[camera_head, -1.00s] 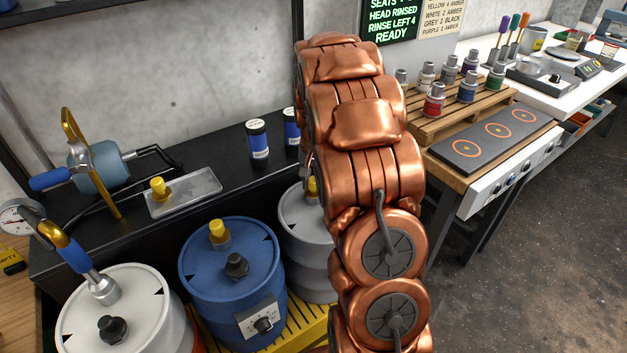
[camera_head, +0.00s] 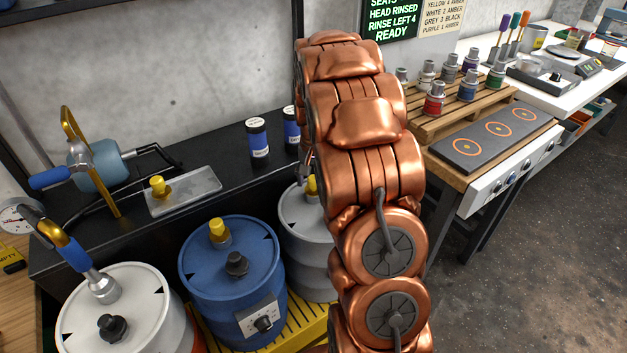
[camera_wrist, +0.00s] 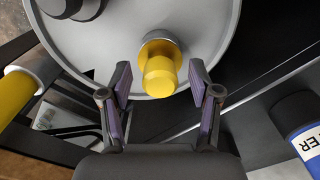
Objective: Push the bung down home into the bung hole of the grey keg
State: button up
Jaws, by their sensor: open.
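The grey keg (camera_head: 296,216) stands behind and right of the blue keg, partly hidden by my arm. Its light grey top (camera_wrist: 208,20) fills the upper part of the wrist view. The yellow bung (camera_wrist: 160,76) sits at the bung hole collar (camera_wrist: 158,44) near the keg's rim. The bung also shows as a small yellow piece beside my arm in the head view (camera_head: 311,185). My gripper (camera_wrist: 160,84) is open, with one finger on each side of the bung and a visible gap on both sides. How deep the bung sits is hard to tell.
The blue keg (camera_head: 212,270) and white keg (camera_head: 150,300) stand to the left. A tray (camera_head: 195,190) with another yellow bung (camera_head: 158,187) lies on the black bench. A labelled bottle (camera_wrist: 298,125) stands at the wrist view's right edge.

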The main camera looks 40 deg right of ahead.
aim_at(313, 177)
notch_tip(313, 177, up, 12)
dwell(0.5)
jog(key=s+a+r+n+g+p, duration=0.1)
jog(key=s+a+r+n+p, duration=0.2)
jog(key=s+a, duration=0.55)
jog(key=s+a+r+n+p, duration=0.2)
jog(key=s+a+r, duration=0.2)
jog(key=s+a, duration=0.4)
jog(key=s+a+n+p, duration=0.1)
jog(key=s+a, duration=0.3)
jog(key=s, duration=0.4)
jog(key=s+a+n+p, duration=0.2)
jog(key=s+a+n, duration=0.1)
jog(key=s, duration=0.4)
jog(key=shift+s+a+n+g+p, duration=0.3)
jog(key=shift+s+a+g, duration=0.1)
jog(key=shift+a, duration=0.2)
jog(key=shift+c, duration=0.2)
